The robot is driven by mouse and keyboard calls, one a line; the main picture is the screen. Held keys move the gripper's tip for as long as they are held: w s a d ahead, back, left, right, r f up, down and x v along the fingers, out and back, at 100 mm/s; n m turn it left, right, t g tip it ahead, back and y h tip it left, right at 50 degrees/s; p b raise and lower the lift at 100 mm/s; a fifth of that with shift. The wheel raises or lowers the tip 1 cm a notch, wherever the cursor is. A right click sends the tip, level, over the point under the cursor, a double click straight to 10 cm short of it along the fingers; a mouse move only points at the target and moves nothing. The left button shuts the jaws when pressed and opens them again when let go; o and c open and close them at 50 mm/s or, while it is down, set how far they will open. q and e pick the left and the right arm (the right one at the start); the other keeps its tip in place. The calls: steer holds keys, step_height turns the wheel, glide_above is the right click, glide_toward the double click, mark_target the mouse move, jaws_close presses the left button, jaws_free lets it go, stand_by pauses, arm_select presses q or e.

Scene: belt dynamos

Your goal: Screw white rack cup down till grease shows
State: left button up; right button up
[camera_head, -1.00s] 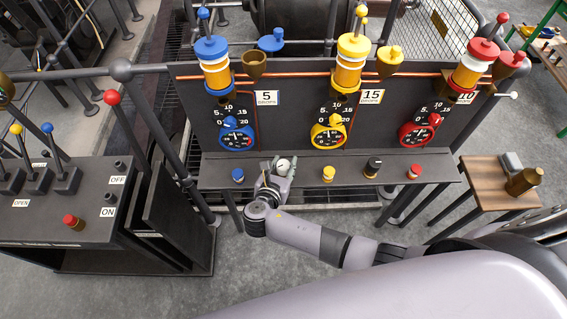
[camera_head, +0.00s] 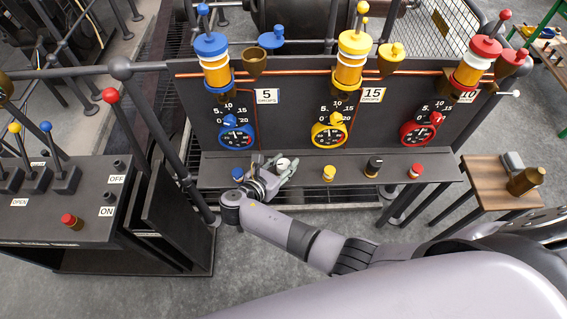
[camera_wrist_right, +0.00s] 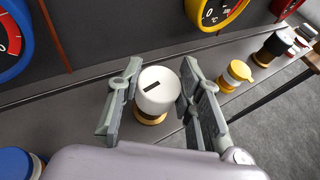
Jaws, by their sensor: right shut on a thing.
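The white rack cup (camera_head: 283,165) stands on the grey shelf, between the blue and yellow cups. In the right wrist view the white cup (camera_wrist_right: 158,90) has a dark slot-like mark on its top and a brass-coloured base. My right gripper (camera_head: 282,172) is at the cup, with one finger on each side of it. In the right wrist view my right gripper (camera_wrist_right: 160,95) is shut on the cup. The cup looks upright. No grease is visible around it. My left gripper is not in view.
Along the shelf (camera_head: 340,178) stand a blue cup (camera_head: 238,174), a yellow cup (camera_head: 328,173), a black cup (camera_head: 373,168) and a red cup (camera_head: 415,171). The panel (camera_head: 285,125) with dials rises behind. A wooden table (camera_head: 485,175) stands right.

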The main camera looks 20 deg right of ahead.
steer(key=o, duration=1.2)
steer(key=shift+v, duration=3.75)
